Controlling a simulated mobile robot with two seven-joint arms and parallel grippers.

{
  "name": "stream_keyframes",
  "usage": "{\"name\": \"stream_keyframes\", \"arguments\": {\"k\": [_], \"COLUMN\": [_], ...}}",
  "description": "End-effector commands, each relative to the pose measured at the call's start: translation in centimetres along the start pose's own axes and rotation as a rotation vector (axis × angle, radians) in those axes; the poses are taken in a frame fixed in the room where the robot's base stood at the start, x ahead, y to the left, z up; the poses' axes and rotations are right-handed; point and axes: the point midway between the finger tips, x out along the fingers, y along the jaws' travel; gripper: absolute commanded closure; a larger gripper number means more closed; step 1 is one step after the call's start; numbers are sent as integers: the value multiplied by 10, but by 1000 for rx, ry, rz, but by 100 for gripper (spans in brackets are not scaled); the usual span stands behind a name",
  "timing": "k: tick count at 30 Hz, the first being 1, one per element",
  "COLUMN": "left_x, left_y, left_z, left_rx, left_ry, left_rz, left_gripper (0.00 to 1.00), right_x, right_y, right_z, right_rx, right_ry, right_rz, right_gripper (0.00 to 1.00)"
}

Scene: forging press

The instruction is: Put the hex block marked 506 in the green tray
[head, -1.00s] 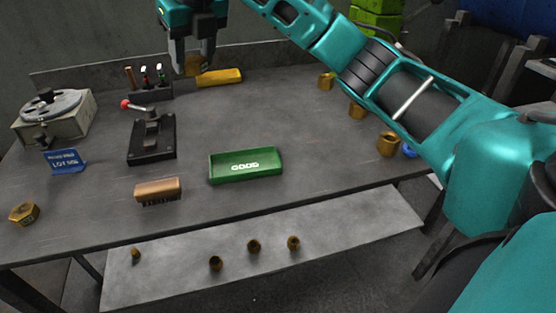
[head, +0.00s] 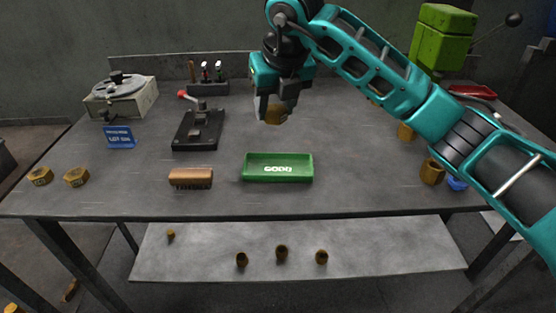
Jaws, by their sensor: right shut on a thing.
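My right gripper (head: 270,108) is shut on a brass-coloured hex block (head: 276,117), whose marking I cannot read. It holds the block over the back part of the table, behind the green tray in the picture. The green tray (head: 278,179), marked GOOD, lies near the middle of the table's front and looks empty. Other hex blocks lie at the front left (head: 40,176) and beside it (head: 76,177), and on the right side (head: 432,172); their markings are too small to read. My left gripper is not in view.
A lower shelf (head: 200,265) holds several small nuts.

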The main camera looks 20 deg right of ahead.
Motion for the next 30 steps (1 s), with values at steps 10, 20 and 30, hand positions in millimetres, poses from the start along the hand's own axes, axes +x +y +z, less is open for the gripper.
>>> {"name": "stream_keyframes", "arguments": {"k": [10,20,30], "left_x": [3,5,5], "left_y": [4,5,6], "left_z": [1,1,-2], "left_rx": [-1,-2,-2], "left_ry": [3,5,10], "left_rz": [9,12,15], "left_gripper": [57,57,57], "right_x": [69,99,113], "right_y": [0,0,0], "right_z": [-29,-42,-46], "right_rx": [-1,-1,-1], "right_ry": [-1,1,-4], "right_rz": [1,-1,0], "right_gripper": [97,97,97]}}
